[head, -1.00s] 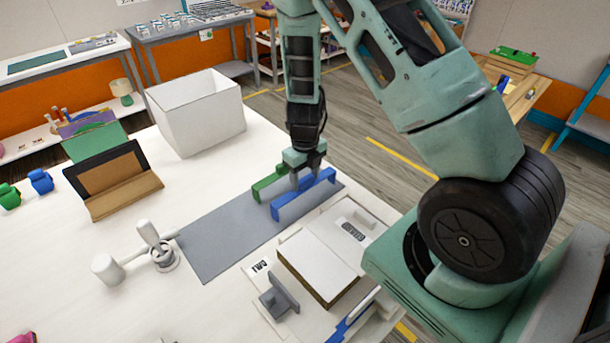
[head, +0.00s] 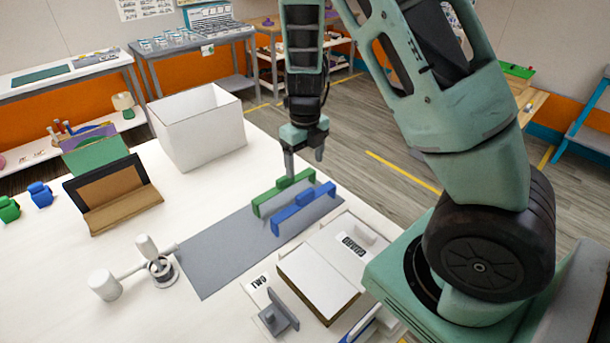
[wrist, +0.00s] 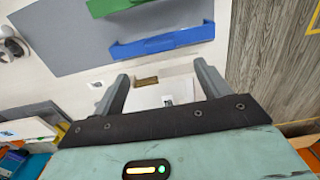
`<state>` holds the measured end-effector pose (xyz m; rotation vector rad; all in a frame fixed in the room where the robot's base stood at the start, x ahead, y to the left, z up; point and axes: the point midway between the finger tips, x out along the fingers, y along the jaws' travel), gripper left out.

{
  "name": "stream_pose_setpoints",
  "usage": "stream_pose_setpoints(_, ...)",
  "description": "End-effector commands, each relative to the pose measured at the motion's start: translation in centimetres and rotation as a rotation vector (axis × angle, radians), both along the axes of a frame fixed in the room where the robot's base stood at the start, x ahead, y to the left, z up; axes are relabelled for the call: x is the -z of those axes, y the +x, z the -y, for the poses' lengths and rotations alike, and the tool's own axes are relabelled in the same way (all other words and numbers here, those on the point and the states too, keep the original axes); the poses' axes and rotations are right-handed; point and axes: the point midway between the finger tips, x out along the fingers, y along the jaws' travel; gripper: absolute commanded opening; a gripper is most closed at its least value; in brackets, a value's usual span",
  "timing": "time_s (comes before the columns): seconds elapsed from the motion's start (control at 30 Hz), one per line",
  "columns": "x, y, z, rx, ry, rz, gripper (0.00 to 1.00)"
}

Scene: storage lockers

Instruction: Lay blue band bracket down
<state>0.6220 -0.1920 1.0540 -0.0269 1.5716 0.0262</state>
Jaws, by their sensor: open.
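The blue band bracket (head: 303,208) rests on the grey mat (head: 215,262), and it also shows in the wrist view (wrist: 162,43). Its long blue band runs diagonally in the head view; I cannot tell for sure whether it stands or lies flat. A green band bracket (head: 283,191) is beside it, roughly parallel, on its far left side. My gripper (head: 305,165) is open and empty, raised above the brackets at their far side. In the wrist view, its fingers (wrist: 161,72) are spread apart with the blue bracket beyond the tips, not between them.
A white open box (head: 200,135) stands at the back of the white table. A brown-and-black stand (head: 115,195) and a white peg fixture (head: 155,265) are to the left. An open booklet-like box (head: 318,280) lies near my base. The mat's near-left part is clear.

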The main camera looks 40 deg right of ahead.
Motion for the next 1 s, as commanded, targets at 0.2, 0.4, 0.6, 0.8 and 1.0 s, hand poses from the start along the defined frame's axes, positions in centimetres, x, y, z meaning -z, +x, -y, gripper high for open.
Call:
stream_pose_setpoints(0.2, -1.8, -0.1, -0.5, -0.033, 0.006, 0.000, 0.76)
stream_pose_setpoints(0.4, -3.4, -1.7, -6.6, -0.507, 0.085, 0.008, 0.76)
stream_pose_setpoints(0.6, -6.6, -6.3, -15.6, -1.388, 0.168, 0.069, 0.76)
stream_pose_setpoints(0.8, -9.8, -12.7, -21.9, -2.302, 0.165, 0.150, 0.76)
stream_pose_setpoints(1.0, -11.9, -19.1, -24.9, 3.115, -0.076, -0.172, 0.76)
